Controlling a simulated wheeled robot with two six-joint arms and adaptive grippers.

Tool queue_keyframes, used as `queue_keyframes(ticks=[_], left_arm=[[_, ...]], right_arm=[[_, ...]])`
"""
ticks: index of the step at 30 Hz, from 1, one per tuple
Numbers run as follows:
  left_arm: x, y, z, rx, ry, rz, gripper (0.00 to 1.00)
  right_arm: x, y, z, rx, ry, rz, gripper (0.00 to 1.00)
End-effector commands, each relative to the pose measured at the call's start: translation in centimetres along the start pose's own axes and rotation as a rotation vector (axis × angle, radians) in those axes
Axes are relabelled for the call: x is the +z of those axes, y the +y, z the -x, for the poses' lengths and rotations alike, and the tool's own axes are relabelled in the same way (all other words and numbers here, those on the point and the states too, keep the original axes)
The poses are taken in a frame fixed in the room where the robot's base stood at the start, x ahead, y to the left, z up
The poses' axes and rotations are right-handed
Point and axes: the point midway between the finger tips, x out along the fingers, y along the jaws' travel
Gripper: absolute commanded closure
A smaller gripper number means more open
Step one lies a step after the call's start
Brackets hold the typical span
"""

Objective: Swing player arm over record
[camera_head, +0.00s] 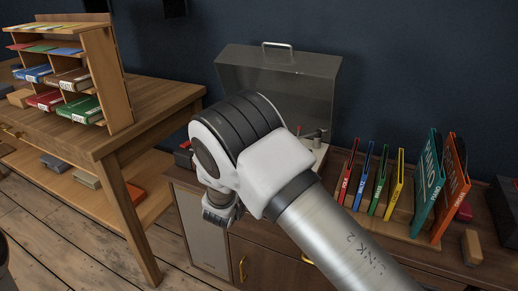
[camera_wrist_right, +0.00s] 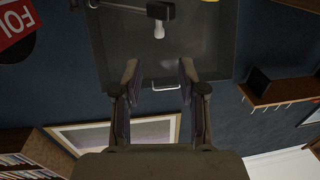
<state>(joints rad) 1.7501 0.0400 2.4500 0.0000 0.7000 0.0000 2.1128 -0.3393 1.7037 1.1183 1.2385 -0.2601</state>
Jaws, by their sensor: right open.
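The record player stands on the cabinet behind my right arm, which hides most of it in the head view. Its clear lid (camera_head: 300,72) is raised, and a small part of the player arm (camera_head: 313,134) shows beside my arm. In the right wrist view my right gripper (camera_wrist_right: 160,73) is open and empty in front of the lid (camera_wrist_right: 205,45). The lid's handle (camera_wrist_right: 166,87) appears between the fingers, behind them. A dark bar with a pale tip (camera_wrist_right: 159,28), perhaps the player arm, lies above the fingertips, apart from them. The record's surface cannot be made out. My left gripper is out of view.
Coloured record sleeves (camera_head: 380,188) stand in a rack to the right, with a wooden block (camera_head: 471,247) near it. A wooden table (camera_head: 150,100) with a sorting shelf (camera_head: 105,75) stands left. A red label (camera_wrist_right: 14,20) shows at the right wrist view's corner.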

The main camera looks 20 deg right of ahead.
Motion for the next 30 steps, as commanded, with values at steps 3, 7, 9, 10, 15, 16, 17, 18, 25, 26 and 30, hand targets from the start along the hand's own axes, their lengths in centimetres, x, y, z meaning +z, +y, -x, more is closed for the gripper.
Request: queue_keyframes(ticks=[3, 7, 9, 10, 15, 16, 17, 18, 25, 26, 30], left_arm=[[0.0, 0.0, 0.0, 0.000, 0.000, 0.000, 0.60], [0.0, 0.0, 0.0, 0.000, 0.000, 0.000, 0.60], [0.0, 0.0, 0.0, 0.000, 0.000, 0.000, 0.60], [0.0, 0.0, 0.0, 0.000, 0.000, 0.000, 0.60], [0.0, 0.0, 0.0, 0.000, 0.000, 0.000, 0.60], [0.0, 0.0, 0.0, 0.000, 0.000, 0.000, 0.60], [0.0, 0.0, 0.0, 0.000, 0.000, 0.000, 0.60], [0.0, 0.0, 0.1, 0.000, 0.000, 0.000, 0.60], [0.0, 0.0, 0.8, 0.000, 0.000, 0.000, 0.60], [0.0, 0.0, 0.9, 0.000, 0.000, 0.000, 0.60], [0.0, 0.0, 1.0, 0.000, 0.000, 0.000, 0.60]], right_arm=[[0.0, 0.0, 0.7, 0.000, 0.000, 0.000, 0.59], [0.0, 0.1, 0.7, 0.000, -0.001, 0.000, 0.59], [0.0, 0.0, 0.7, 0.000, -0.001, 0.000, 0.62], [0.0, 0.1, 0.7, 0.001, 0.000, -0.002, 0.73], [-1.0, -1.5, 1.4, -0.131, 0.081, 0.059, 1.00], [-0.9, -1.6, 1.5, -0.180, 0.096, 0.087, 1.00], [-0.9, -1.5, 1.6, -0.233, 0.108, 0.116, 1.00], [-0.8, -0.9, 1.6, -0.307, 0.115, 0.151, 1.00], [0.2, 6.5, 4.1, -0.674, -0.004, 0.102, 1.00], [0.2, 7.4, 4.3, -0.685, -0.023, 0.080, 1.00], [-0.3, 10.2, 3.0, -0.632, -0.055, 0.019, 1.00]])
